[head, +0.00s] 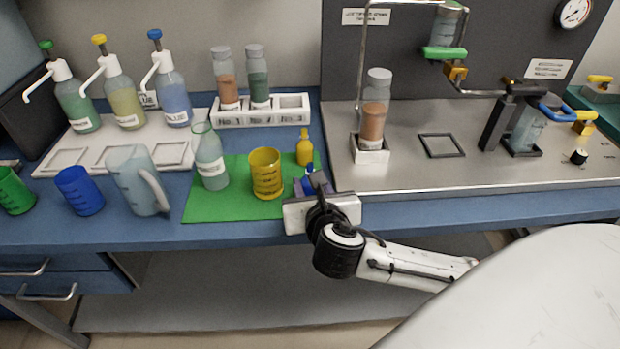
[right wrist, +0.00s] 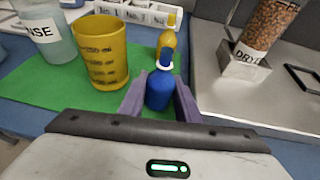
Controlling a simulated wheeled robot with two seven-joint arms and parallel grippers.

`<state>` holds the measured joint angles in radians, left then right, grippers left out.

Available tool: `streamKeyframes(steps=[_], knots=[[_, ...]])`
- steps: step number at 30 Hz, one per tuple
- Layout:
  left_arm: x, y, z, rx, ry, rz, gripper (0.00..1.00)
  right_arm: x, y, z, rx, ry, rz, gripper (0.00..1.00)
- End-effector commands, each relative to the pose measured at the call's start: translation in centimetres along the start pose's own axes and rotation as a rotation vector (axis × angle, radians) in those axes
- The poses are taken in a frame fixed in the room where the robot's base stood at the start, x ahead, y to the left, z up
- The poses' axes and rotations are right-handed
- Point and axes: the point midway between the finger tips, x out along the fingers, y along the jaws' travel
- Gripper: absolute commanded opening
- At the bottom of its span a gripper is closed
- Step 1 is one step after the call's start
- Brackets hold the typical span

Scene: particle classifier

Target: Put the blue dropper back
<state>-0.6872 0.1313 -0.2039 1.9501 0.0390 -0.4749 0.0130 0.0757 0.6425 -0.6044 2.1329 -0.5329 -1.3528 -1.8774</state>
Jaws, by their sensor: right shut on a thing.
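The blue dropper (right wrist: 159,88) is a small blue bottle with a white collar and blue top. It stands upright between the purple fingers of my right gripper (right wrist: 160,100), which is shut on it. In the head view only its blue top (head: 309,168) shows above my right gripper (head: 312,184), at the right edge of the green mat (head: 235,211). I cannot tell whether its base touches the mat. A yellow dropper (head: 304,150) stands just behind it. My left gripper is not in view.
A yellow beaker (head: 266,175) and a rinse bottle (head: 210,160) stand on the mat, left of my right gripper. A grey metal platform (head: 460,170) with a dry-labelled jar (head: 375,110) lies to the right. Pump bottles, a pitcher (head: 133,180) and a blue beaker (head: 79,190) are at left.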

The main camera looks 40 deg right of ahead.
Motion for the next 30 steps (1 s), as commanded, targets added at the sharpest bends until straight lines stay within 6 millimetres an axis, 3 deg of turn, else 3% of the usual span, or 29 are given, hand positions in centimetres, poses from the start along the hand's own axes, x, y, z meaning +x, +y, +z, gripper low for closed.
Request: streamKeyframes(steps=[9,10,13,24,30], knots=[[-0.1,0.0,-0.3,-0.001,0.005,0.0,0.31,0.1,0.0,-0.2,-0.001,0.0,0.001,0.07],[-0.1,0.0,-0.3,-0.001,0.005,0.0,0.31,0.1,0.0,-0.2,-0.001,0.0,0.001,0.33],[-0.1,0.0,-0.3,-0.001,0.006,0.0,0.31,0.1,0.0,-0.2,-0.001,0.0,0.001,0.49],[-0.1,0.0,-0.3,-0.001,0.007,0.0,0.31,-0.2,0.0,0.1,0.0,0.0,0.001,0.49],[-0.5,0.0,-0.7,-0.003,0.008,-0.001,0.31,-3.6,0.1,0.2,0.001,0.002,0.004,0.49]])
